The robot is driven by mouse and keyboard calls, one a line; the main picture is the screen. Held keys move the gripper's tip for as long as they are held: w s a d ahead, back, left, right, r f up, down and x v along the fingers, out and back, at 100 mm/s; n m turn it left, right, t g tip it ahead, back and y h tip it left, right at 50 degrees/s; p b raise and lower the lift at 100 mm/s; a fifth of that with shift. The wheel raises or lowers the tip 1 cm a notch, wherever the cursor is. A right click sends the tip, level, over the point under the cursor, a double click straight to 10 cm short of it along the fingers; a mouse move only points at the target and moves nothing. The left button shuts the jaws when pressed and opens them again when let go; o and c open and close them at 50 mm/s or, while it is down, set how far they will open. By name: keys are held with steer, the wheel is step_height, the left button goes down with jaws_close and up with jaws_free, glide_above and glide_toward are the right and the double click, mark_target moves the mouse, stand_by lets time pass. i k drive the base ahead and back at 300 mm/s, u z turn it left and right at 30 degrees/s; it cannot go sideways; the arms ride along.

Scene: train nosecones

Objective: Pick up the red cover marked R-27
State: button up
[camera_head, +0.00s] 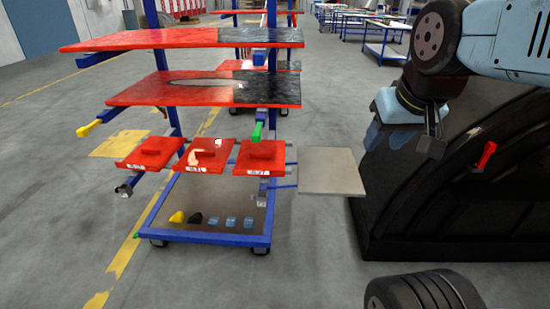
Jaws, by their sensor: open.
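Three red covers with raised handles lie in a row on the cart: a left one (148,151), a middle one (205,154) and a right one (261,158). Each has a small white label on its front edge. The lettering is too small to read surely; the right label looks most like R-27. A small white patch shows at the middle cover's back edge. My gripper (432,146) hangs at the right, in front of the dark nosecone and well to the right of the covers. It is open, empty and apart from everything.
Red-and-black panels (180,38) lie on the cart's shelves above and behind the covers. A bare grey side plate (331,171) sits right of them. Small yellow, black and blue pieces lie on the lower tray (160,216). The large dark nosecone (440,215) stands at right. The front-left floor is clear.

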mark_target(266, 157)
steer(key=u, duration=0.2)
steer(key=i, duration=0.85)
steer(key=z, duration=0.2)
steer(key=k, duration=0.8)
steer(key=u, duration=0.2)
steer(key=i, duration=0.85)
steer(key=z, duration=0.15)
